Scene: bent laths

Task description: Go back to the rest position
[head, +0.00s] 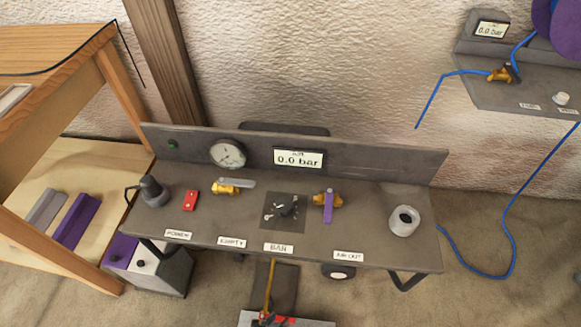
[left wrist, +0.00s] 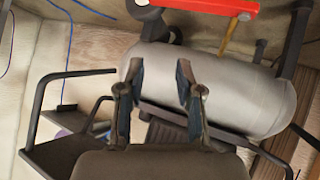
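My left gripper (left wrist: 158,90) shows in the left wrist view with its two dark fingers apart. Nothing is held between them. A grey rounded cylinder (left wrist: 235,95) lies beyond the fingertips; I cannot tell whether they touch it. In the head view I cannot make out either gripper clearly. My right gripper is in neither view.
A grey control panel (head: 365,225) with a gauge (head: 227,154), a 0.0 bar display (head: 299,158), valves and switches fills the middle. A wooden table (head: 60,50) stands left. A blue hose (head: 513,230) hangs right. A red bar (left wrist: 205,7) crosses above the cylinder.

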